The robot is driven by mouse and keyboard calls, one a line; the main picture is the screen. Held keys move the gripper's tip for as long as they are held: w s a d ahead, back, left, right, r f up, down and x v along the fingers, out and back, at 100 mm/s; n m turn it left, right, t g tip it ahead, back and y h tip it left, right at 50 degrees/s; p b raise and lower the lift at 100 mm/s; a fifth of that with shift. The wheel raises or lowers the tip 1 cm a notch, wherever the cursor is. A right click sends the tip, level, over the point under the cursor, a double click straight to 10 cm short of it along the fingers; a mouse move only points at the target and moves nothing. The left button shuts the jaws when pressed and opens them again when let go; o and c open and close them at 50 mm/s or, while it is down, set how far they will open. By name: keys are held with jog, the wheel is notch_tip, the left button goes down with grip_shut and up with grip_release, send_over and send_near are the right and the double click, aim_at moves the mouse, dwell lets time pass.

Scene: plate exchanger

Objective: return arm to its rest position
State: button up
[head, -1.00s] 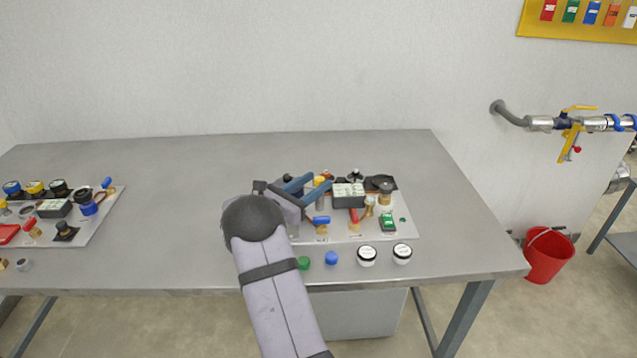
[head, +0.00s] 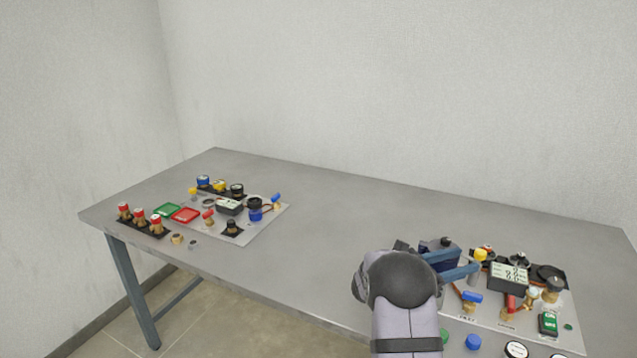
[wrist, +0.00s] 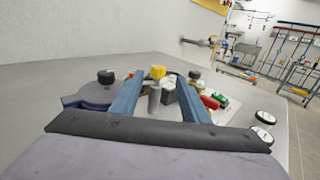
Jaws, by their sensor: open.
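My gripper (head: 462,263) is at the left side of the right-hand board (head: 485,313) in the head view, its two blue fingers pointing right. In the wrist view the fingers (wrist: 156,92) are spread apart with a gap between them. A yellow-capped grey fitting (wrist: 157,88) shows in line with that gap; the same yellow cap (head: 480,254) stands just beyond the fingertips in the head view. I cannot tell how far it is from the fingers. My dark rounded wrist hides the board's left edge.
The board carries a meter (head: 509,276), a blue-handled valve (head: 472,298) and a red-handled valve (head: 509,304). Round white gauges (head: 516,349) lie in front. A second fitted board (head: 266,222) is at the left. The table (head: 330,230) between them is clear, with a wall behind.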

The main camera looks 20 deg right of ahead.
jog(key=s+a+m+y, duration=0.1)
jog(key=s+a, duration=0.1)
jog(key=s+a+m+g+y+p, duration=0.1)
jog(key=s+a+y, duration=0.1)
jog(key=s+a+f+m+y+p, duration=0.1)
jog(key=s+a+m, duration=0.1)
jog(key=shift+a+f+g, duration=0.1)
jog(key=shift+a+g, duration=0.2)
jog(key=s+a+f+m+t+y+p, duration=0.15)
jog(key=s+a+m+y, duration=0.35)
jog(key=a, duration=0.6)
jog(key=s+a+m+y+p, duration=0.3)
jog(key=s+a+m+y, duration=0.15)
jog(key=a, duration=0.75)
jog(key=s+a+f+m+y+p, duration=0.15)
jog(key=s+a+m+y, duration=0.3)
jog(key=a, duration=0.65)
notch_tip(320, 180, down, 9)
jog(key=b, duration=0.9)
jog(key=shift+s, duration=0.45)
jog(key=shift+d+r, duration=0.1)
jog(key=shift+c, duration=0.4)
